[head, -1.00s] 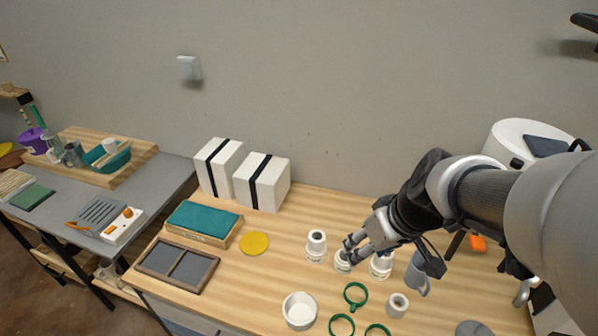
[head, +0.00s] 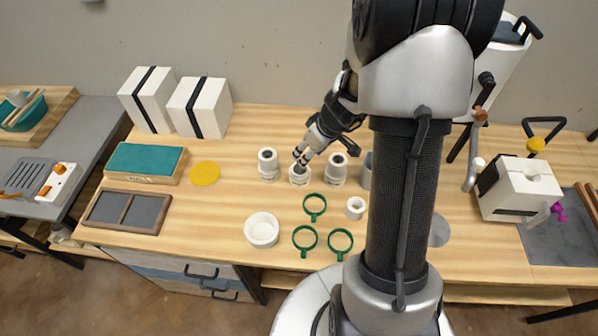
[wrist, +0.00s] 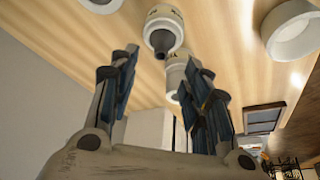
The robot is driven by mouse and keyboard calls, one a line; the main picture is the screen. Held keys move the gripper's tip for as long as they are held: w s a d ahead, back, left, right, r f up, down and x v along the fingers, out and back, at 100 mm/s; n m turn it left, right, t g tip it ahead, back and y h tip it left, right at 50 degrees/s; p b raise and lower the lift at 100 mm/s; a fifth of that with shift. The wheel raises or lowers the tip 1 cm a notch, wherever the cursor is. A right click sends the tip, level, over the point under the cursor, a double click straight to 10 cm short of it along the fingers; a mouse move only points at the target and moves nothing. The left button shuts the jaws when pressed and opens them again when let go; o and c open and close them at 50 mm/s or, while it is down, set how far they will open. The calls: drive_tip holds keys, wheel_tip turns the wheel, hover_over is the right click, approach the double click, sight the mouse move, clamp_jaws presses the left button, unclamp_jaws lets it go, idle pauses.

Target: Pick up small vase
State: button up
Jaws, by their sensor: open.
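Several white vases stand on the wooden table: a left one (head: 268,165), a middle one (head: 299,176) and a right one (head: 336,170), in a row. A shorter white pot (head: 355,208) stands in front of them. I cannot tell for sure which is the small vase. My gripper (head: 302,158) is open, with its fingertips at the top of the middle vase, partly covering it. In the wrist view my open fingers (wrist: 160,70) show one white vase with a dark mouth (wrist: 163,30) beyond the tips. Another white vase (wrist: 176,78) shows partly behind the right finger.
Green rings (head: 314,206) and a white bowl (head: 262,230) lie in front. A grey mug (head: 366,172) stands close right of the vases, partly hidden by my arm. A yellow disc (head: 204,173), a teal-topped box (head: 146,160) and white boxes (head: 198,107) are left.

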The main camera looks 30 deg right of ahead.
sight(300, 169)
drive_tip(key=b+x, duration=0.2)
drive_tip(key=x, duration=0.6)
drive_tip(key=shift+a, duration=0.1)
drive_tip(key=shift+r, duration=0.1)
drive_tip(key=c, duration=0.9)
